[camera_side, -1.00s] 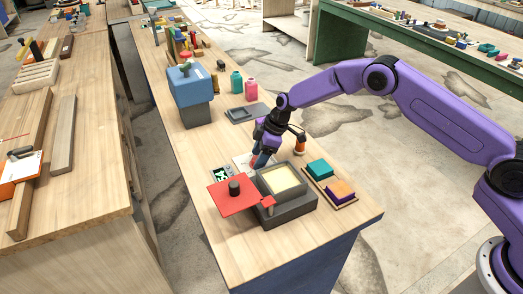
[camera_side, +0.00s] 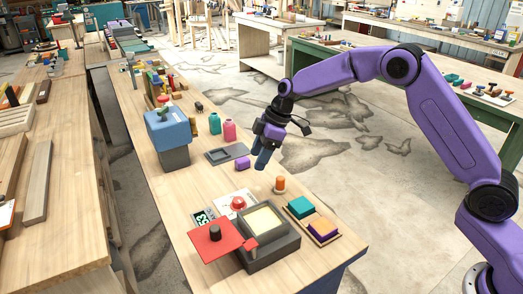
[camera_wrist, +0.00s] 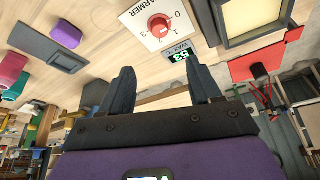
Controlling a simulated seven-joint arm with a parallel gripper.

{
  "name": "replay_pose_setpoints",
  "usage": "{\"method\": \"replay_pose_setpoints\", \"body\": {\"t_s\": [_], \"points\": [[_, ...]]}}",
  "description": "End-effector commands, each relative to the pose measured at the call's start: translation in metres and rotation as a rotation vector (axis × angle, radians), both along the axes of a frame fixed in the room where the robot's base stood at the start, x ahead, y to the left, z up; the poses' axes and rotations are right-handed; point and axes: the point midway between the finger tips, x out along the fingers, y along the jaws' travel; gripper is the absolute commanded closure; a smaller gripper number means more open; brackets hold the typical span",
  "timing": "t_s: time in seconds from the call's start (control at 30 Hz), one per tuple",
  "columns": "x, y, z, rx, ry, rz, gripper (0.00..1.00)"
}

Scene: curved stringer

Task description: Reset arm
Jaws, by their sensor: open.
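My gripper (camera_side: 262,158) is raised above the bench, beyond the wax warmer, with its fingers pointing down. In the wrist view my gripper (camera_wrist: 165,92) shows two dark fingers spread apart with nothing between them. The grey wax warmer (camera_side: 285,246) stands at the near end of the bench with a pale yellow pool in its top. Its red dial (camera_side: 238,203) sits on a white plate, and the dial (camera_wrist: 159,26) also shows in the wrist view. The small display (camera_wrist: 181,55) reads 53.
A red lid (camera_side: 215,241) with a dark knob lies left of the warmer. Teal and purple-orange blocks (camera_side: 320,230) sit on a board at its right. Air around my gripper is clear.

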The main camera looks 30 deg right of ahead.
Motion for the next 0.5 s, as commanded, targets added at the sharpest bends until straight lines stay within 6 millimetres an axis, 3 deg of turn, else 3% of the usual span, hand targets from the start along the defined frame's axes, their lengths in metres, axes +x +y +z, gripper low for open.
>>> {"method": "replay_pose_setpoints", "body": {"t_s": [0.17,0.5], "points": [[-0.0023,-0.0043,0.0107,-0.001,0.001,0.0,0.37],[-0.0024,-0.0047,0.0117,-0.001,0.001,0.0,0.37]]}}
